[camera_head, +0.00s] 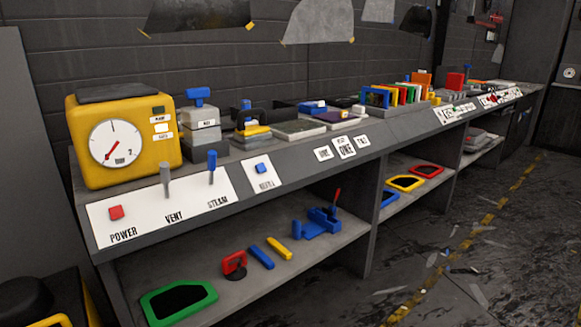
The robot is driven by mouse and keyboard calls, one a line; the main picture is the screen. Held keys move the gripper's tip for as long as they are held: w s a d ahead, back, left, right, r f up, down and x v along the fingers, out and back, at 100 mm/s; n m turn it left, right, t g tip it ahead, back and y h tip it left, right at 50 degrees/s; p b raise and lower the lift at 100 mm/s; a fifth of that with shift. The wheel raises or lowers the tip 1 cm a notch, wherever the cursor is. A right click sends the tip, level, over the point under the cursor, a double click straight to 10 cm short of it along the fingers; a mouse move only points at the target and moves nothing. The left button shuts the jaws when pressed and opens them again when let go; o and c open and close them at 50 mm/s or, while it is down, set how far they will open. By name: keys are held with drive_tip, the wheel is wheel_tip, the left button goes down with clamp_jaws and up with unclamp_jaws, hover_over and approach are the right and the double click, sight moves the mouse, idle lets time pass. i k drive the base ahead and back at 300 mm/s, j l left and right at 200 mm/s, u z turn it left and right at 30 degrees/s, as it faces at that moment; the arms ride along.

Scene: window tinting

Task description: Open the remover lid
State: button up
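No label that I can read names the remover. The yellow machine (123,139) stands at the left end of the bench, with a round white gauge (115,143) and a dark grey flat top (119,92) that looks closed. To its right stands a small grey box (201,126) with a blue handle (201,96) on top; it also looks closed. I cannot tell for sure which of the two is the remover. In front of the yellow machine, a white panel (140,226) reads POWER, VENT and STEAM, with a red button, a grey lever and a blue lever. My gripper is not in view.
The long grey bench (225,200) runs to the back right. Coloured frames (390,95) and tools crowd its top. Its lower shelf holds a green frame (180,301), a red tool (234,263) and a blue tool (317,223). The floor (480,250) at right has scattered scraps.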

sight(311, 104)
drive_tip(key=i+j+z, duration=0.15)
drive_tip(key=i, duration=0.4)
drive_tip(key=i+j+z, duration=0.1)
drive_tip(key=i, duration=0.45)
drive_tip(key=i+l, duration=0.15)
drive_tip(key=l, duration=0.2)
drive_tip(key=i+l+u, duration=0.15)
drive_tip(key=l, duration=0.2)
drive_tip(key=i+l, duration=0.2)
drive_tip(key=l, duration=0.15)
drive_tip(key=i+l+u, duration=0.1)
drive_tip(key=l, duration=0.25)
drive_tip(key=i+l+u, duration=0.1)
drive_tip(key=l, duration=0.25)
drive_tip(key=i+l, duration=0.1)
drive_tip(key=i, duration=1.25)
